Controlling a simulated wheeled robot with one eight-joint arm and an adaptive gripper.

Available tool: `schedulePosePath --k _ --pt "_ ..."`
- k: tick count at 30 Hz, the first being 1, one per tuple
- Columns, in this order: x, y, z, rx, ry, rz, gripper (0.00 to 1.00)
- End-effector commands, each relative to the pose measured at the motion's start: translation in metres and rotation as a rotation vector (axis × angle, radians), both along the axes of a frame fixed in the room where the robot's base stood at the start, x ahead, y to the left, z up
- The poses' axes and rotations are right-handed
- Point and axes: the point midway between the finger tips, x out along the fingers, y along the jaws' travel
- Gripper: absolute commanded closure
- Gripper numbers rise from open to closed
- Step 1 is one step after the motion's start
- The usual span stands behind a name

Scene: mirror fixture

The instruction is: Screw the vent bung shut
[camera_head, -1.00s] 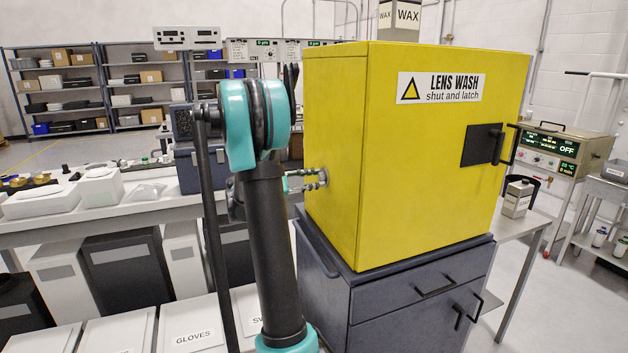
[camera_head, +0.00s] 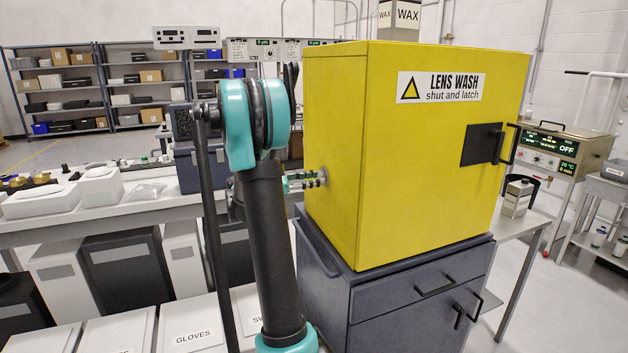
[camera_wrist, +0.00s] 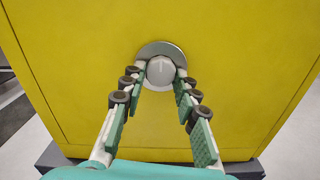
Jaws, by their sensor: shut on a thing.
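The vent bung (camera_wrist: 160,74) is a pale round knob in the wrist view. It sits in front of a grey round plate (camera_wrist: 162,49) on the side of the yellow LENS WASH cabinet (camera_head: 335,110). My gripper (camera_wrist: 162,76) has one green-padded finger on each side of the bung, with the tips closed against its rim. In the head view my gripper (camera_head: 318,178) reaches the cabinet's left side, and its fingers hide the bung there. I cannot tell how far in the bung is screwed.
The cabinet stands on a dark blue drawer unit (camera_head: 385,300). A white bench (camera_head: 130,218) with boxes is to the left, behind my arm. Open floor lies beyond.

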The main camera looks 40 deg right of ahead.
Motion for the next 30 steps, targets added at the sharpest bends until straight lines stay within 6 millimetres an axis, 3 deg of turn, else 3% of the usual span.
schedulePosePath --k 9,10,15,25,30 --pt "0.0 0.001 -0.001 0.003 0.0 0.0 0.99" --pt "0.0 0.001 -0.001 0.003 0.0 0.0 0.68" --pt "0.0 0.0 -0.001 0.002 -0.001 -0.001 0.49" --pt "0.001 0.003 0.0 0.001 0.0 0.001 0.49" --pt "0.007 0.024 0.0 0.0 0.0 0.003 0.49"
